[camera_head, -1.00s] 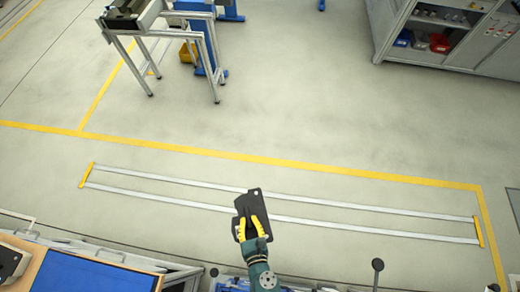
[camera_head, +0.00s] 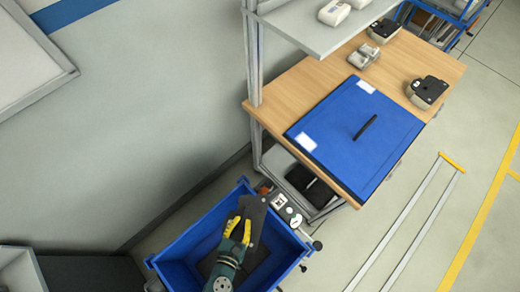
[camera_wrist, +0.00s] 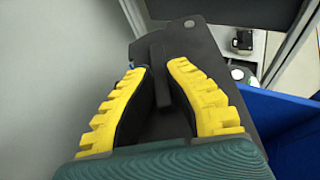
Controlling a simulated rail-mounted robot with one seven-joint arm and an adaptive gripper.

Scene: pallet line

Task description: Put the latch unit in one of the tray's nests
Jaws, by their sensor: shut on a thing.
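My gripper (camera_head: 237,231) has its yellow fingers shut on the raised bar of a flat dark grey plate (camera_head: 253,212). In the wrist view the fingers (camera_wrist: 162,75) clasp this bar from both sides, and the plate (camera_wrist: 208,52) spreads beyond them. The plate is over the blue bin (camera_head: 181,247). On the wooden bench are two black-topped pale units, one at the right (camera_head: 428,90) and one farther back (camera_head: 383,30); I cannot tell which thing is the latch unit. A blue panel (camera_head: 345,150) with a black bar handle lies on the bench; no open nests show.
The wooden bench (camera_head: 290,92) has a metal upright (camera_head: 253,60) at its left corner and a grey shelf (camera_head: 330,30) above. A control box (camera_head: 287,210) with buttons is by the bin's edge. A dark object (camera_head: 264,266) shows inside the bin.

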